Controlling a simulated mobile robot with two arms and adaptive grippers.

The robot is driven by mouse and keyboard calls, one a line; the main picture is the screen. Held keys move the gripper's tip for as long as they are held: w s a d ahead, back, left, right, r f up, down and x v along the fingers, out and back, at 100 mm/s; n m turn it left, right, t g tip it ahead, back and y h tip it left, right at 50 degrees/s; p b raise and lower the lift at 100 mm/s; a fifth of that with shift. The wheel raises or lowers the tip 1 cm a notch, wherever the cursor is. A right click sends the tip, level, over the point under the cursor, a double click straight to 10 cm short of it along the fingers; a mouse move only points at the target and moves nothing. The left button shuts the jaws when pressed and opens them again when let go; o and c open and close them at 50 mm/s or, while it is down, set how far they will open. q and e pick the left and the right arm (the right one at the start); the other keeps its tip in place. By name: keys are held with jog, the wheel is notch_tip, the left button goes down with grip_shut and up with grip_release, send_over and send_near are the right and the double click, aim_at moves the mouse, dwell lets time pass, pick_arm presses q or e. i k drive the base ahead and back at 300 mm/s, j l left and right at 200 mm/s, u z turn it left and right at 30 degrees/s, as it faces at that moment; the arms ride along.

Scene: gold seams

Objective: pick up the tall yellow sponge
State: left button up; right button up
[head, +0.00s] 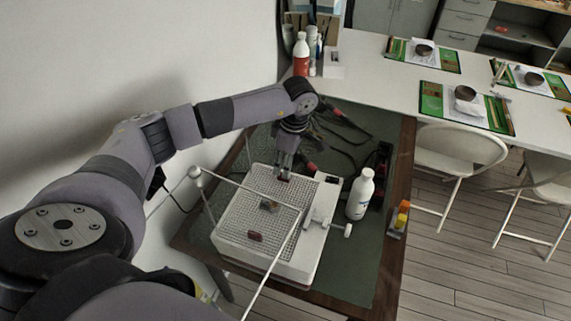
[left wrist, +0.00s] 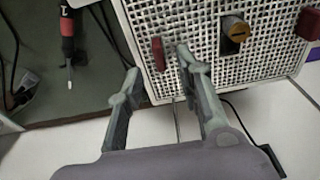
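My left gripper (head: 285,174) is over the far part of a white perforated box, well left of the yellow block. In the left wrist view the left gripper (left wrist: 158,64) is open, its fingers apart, with a small dark red piece (left wrist: 158,53) showing between the tips. I see no contact with it. My right gripper is not in view.
The white box (head: 225,238) also carries a brown-yellow knob-like piece (left wrist: 235,33) and another dark red piece (left wrist: 309,24). A white bottle (head: 360,194) stands between the box and the yellow block. Dark cables and tools lie behind.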

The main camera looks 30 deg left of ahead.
aim_at(401, 219)
jog(key=k+l, duration=0.15)
jog(key=l, duration=0.25)
jog(key=k+l, duration=0.15)
jog(key=l, duration=0.2)
jog(key=k+l, duration=0.15)
jog(key=l, duration=0.25)
jog(key=k+l, duration=0.15)
jog(key=l, duration=0.25)
jog(key=k+l, duration=0.15)
jog(key=l, duration=0.25)
